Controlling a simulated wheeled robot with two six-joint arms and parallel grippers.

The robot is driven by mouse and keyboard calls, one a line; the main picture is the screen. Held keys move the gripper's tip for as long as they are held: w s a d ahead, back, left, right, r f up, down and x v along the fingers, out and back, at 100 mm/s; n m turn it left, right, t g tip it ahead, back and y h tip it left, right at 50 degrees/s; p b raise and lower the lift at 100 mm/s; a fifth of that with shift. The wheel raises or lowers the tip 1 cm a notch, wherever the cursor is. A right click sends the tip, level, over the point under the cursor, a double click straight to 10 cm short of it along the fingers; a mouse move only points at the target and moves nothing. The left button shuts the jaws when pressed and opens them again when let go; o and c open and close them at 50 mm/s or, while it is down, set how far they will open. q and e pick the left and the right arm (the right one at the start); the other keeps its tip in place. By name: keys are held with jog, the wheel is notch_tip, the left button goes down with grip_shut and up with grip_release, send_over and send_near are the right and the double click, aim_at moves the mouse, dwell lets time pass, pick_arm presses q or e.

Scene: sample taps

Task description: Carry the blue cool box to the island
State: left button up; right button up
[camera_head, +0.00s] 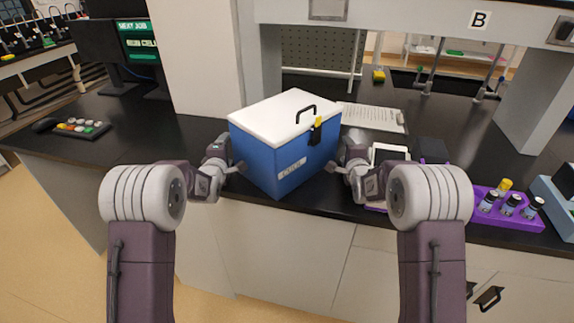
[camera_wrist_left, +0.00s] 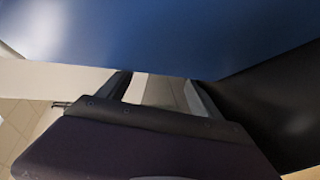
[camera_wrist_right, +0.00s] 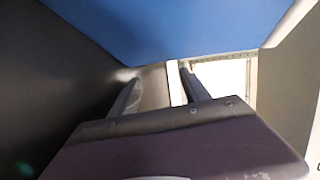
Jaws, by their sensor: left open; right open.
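The blue cool box (camera_head: 268,160) has a white lid with a black handle and a dark latch with a yellow tag. It stands on the black bench top at its front edge, turned at an angle. My left gripper (camera_head: 238,167) is open at the box's left side. My right gripper (camera_head: 336,166) is open at its right side. In the left wrist view the blue wall (camera_wrist_left: 170,35) fills the top, just beyond the open fingers (camera_wrist_left: 160,90). The right wrist view also shows the blue wall (camera_wrist_right: 180,30) beyond open fingers (camera_wrist_right: 158,88). Contact cannot be told.
Right of the box lie a paper sheet (camera_head: 372,117), a white-topped item (camera_head: 388,154) and a purple rack (camera_head: 520,217) with vials. A keypad (camera_head: 75,127) and monitors (camera_head: 140,45) are at the left. A pillar (camera_head: 195,55) and a shelf marked B stand behind.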

pick_arm(q)
jog(key=shift+f, duration=0.1)
pick_arm(e)
jog(key=o, duration=0.5)
jog(key=shift+d, duration=0.1)
pick_arm(q)
jog(key=shift+a, duration=0.1)
jog(key=shift+s, duration=0.1)
pick_arm(e)
jog(key=shift+f, duration=0.1)
pick_arm(q)
jog(key=v, duration=0.8)
pick_arm(e)
jog(key=v, duration=0.8)
